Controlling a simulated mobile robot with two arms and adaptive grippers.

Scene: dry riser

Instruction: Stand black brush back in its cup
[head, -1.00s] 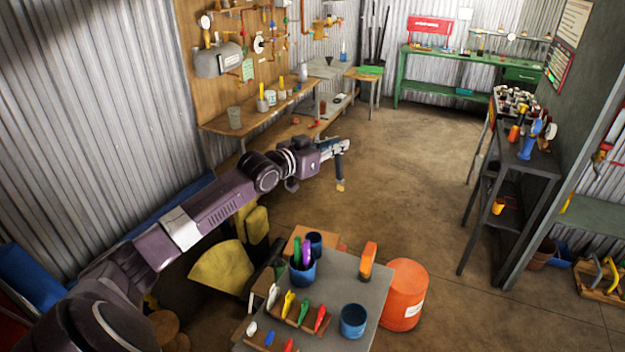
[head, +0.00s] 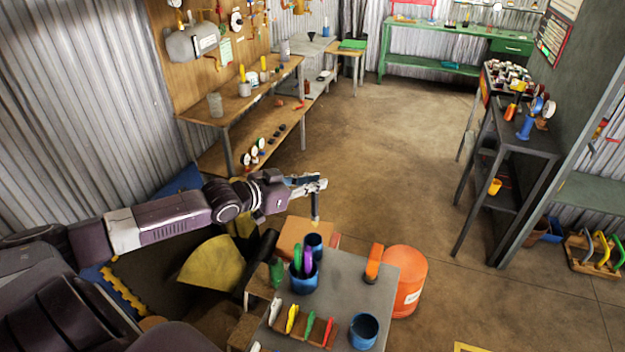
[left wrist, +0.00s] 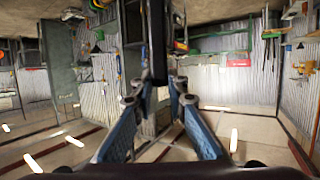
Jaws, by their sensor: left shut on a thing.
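My left gripper (head: 312,186) is shut on the black brush (head: 316,206), which hangs down roughly upright from the fingers. In the left wrist view the brush (left wrist: 157,40) is a dark bar between the fingertips. A small dark blue cup (head: 314,246) stands at the back of the grey table, below the brush and apart from it. A larger blue cup (head: 304,284) in front of it holds green and purple handles. Another blue cup (head: 364,332) stands near the front right and looks empty. I cannot tell which cup is the brush's own. My right gripper is not in view.
The grey table (head: 345,290) also bears an orange tool (head: 373,262) and a rack with several coloured handles (head: 307,328). An orange bucket (head: 408,285) stands close at its right. A wooden workbench (head: 240,108) is at the back left. The floor beyond is clear.

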